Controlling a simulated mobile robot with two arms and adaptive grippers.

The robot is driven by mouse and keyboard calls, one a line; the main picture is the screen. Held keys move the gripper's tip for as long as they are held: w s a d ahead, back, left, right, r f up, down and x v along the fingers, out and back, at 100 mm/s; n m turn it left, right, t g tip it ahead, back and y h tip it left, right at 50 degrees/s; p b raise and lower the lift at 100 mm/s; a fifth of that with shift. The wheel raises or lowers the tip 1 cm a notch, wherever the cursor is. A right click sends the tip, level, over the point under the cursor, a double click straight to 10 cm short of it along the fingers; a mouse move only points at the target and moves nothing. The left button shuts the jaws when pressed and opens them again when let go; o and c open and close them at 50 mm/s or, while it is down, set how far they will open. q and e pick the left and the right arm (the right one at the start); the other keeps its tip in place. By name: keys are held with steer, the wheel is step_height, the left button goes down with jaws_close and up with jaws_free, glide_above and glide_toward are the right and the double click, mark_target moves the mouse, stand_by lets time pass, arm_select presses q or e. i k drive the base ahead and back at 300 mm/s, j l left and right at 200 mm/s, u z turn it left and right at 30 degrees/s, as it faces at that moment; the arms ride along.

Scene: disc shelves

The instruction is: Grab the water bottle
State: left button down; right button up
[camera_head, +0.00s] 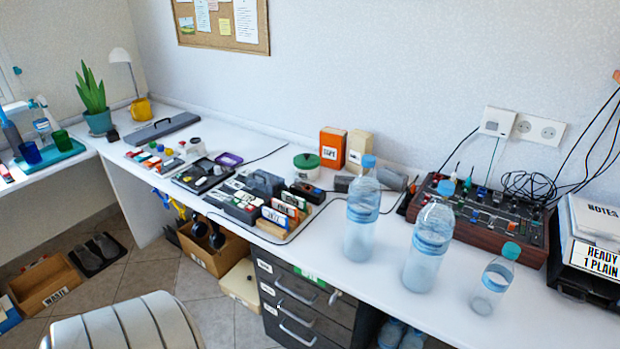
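Two large clear water bottles with blue caps and blue bands stand upright on the white desk (390,319). The left water bottle (360,222) is nearer the wall. The right water bottle (428,248) stands close beside it, apart from it, and in front of a mixing console. A smaller clear bottle (491,284) with a teal cap stands to the right, near the desk's front edge. Another bottle (44,130) stands far left on the side desk. Neither of my grippers shows in this view.
A mixing console (480,224) with cables sits behind the bottles. Papers and a box (592,241) are at the right edge. Cases and small items (262,184) fill the desk's middle. A chair back (125,325) is at bottom left. Drawers (298,310) are under the desk.

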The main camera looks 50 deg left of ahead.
mark_target(366, 192)
steer(key=u, duration=1.15)
